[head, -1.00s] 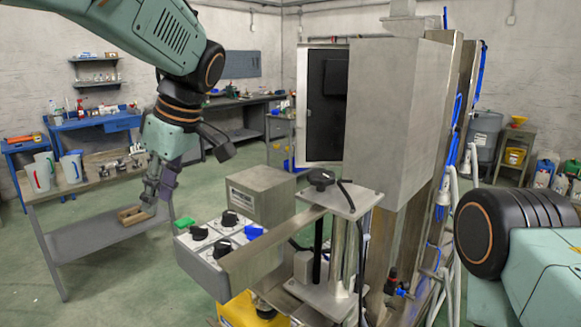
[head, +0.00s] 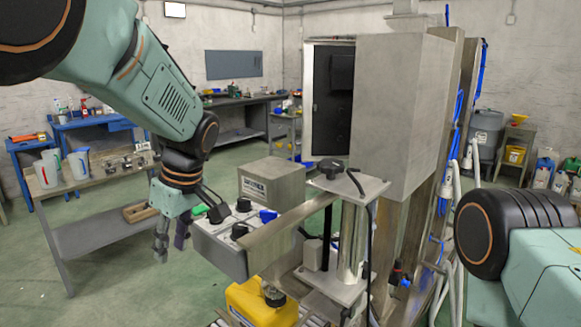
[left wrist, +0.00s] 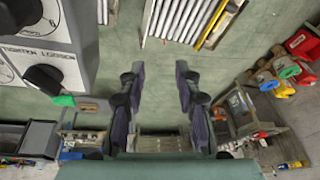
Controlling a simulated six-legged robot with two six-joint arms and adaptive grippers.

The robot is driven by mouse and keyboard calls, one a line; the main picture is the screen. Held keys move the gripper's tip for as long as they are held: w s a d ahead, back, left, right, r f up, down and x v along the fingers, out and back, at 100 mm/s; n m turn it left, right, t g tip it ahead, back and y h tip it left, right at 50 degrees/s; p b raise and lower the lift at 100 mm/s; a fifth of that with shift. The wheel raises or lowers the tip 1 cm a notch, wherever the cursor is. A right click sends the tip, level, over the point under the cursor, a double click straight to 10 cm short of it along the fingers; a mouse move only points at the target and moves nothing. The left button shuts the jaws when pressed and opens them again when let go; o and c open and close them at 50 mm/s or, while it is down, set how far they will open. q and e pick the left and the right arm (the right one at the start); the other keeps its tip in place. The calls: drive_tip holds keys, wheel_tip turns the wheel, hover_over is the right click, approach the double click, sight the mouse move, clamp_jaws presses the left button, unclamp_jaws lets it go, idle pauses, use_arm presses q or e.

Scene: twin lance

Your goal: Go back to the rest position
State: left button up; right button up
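My left gripper (head: 172,243) hangs pointing down, just left of the grey control box (head: 222,262) with black knobs and green and blue switches. In the left wrist view, its two fingers (left wrist: 160,75) stand apart with only floor between them. It is open and holds nothing. The control box also shows in the left wrist view (left wrist: 75,35), left of the fingers and apart from them. My left wrist hides part of the box's knob face in the head view. My right arm enters at the right edge, but its gripper is out of view.
A grey bench (head: 105,233) with jugs and a small wooden tray (head: 138,212) stands at left. A metal machine with a tall housing (head: 402,110) and post fills the middle. A yellow container (head: 258,303) sits below the control box. Green floor is open at lower left.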

use_arm(q)
drive_tip(key=s+f+m+h+b, duration=0.15)
drive_tip(key=s+f, duration=0.35)
drive_tip(key=f, duration=0.6)
drive_tip(key=s+f+m+b, duration=0.3)
drive_tip(key=s+f, duration=0.1)
drive_tip(key=f, duration=0.8)
drive_tip(key=s+f+m+h+b, duration=0.1)
drive_tip(key=s+f+m+b, duration=0.3)
drive_tip(key=f, duration=0.7)
drive_tip(key=s+f+m+b, duration=0.1)
drive_tip(key=s+f, duration=0.3)
drive_tip(key=s, duration=0.3)
drive_tip(key=s+a+f+m+b, duration=0.1)
drive_tip(key=s+f, duration=0.3)
drive_tip(key=s, duration=0.4)
drive_tip(key=s+f+m+b, duration=0.1)
drive_tip(key=s+f+m, duration=0.1)
drive_tip(key=s+f, duration=0.2)
drive_tip(key=s+h, duration=0.1)
drive_tip(key=s, duration=0.2)
drive_tip(key=shift+s+a+f+g, duration=0.15)
drive_tip(key=shift+s+g, duration=0.1)
drive_tip(key=shift+g, duration=0.15)
